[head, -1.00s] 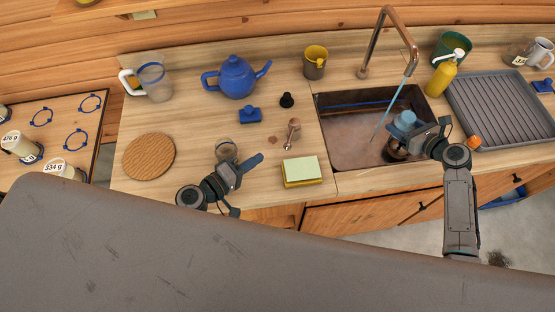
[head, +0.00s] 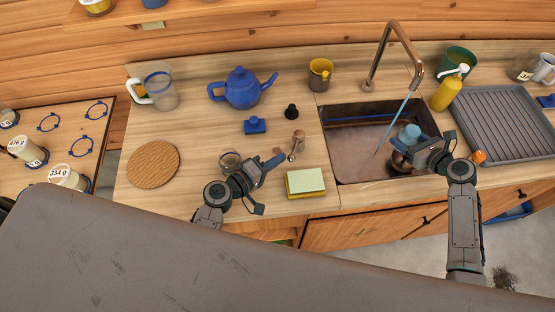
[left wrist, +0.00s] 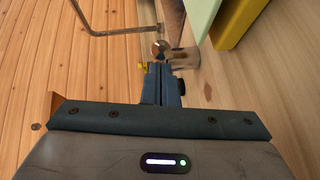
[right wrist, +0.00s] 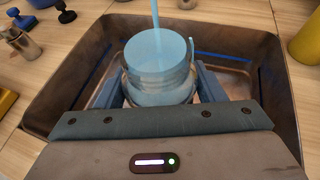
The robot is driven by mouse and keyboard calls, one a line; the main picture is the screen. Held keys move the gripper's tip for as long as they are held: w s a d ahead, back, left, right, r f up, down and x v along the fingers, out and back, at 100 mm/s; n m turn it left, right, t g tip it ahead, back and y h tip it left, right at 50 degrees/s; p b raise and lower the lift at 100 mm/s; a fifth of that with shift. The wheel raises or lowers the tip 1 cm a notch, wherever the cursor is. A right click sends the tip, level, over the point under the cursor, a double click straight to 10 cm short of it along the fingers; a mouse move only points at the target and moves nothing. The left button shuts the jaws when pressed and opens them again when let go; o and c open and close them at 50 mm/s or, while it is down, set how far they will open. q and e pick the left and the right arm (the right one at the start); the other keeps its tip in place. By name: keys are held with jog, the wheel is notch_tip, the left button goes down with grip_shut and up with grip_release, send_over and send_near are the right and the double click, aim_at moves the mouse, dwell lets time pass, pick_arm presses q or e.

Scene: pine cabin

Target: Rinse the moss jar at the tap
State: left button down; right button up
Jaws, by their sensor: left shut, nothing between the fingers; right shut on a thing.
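The moss jar appears to be the clear glass jar with pale blue inside, in the right wrist view (right wrist: 160,75) and the head view (head: 408,134). My right gripper (head: 415,155) is shut around it, holding it in the sink (head: 350,150), mouth up. The copper tap (head: 388,45) runs a thin blue stream (head: 393,122). In the head view the stream falls left of the jar; in the right wrist view it lines up with the mouth. I cannot tell whether it enters. My left gripper (head: 270,168) is shut and empty over the counter, beside a small metal shaker (head: 297,143).
A yellow bottle (head: 447,92) and grey drying rack (head: 505,120) are right of the sink.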

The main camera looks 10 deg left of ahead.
pick_arm(q)
jog(key=d, duration=0.4)
jog(key=shift+s+d, duration=0.1)
jog(key=shift+s, duration=0.3)
jog(key=shift+d, duration=0.55)
pick_arm(e)
jog(key=shift+d, duration=0.1)
pick_arm(q)
jog(key=shift+a, duration=0.15)
jog(key=shift+s, duration=0.1)
jog(key=s, duration=0.3)
jog(key=s+a+r, duration=0.1)
jog(key=s, duration=0.2)
jog(key=s+a, duration=0.1)
jog(key=s, duration=0.2)
jog(key=shift+s+a+r, duration=0.1)
jog(key=shift+s+r, duration=0.1)
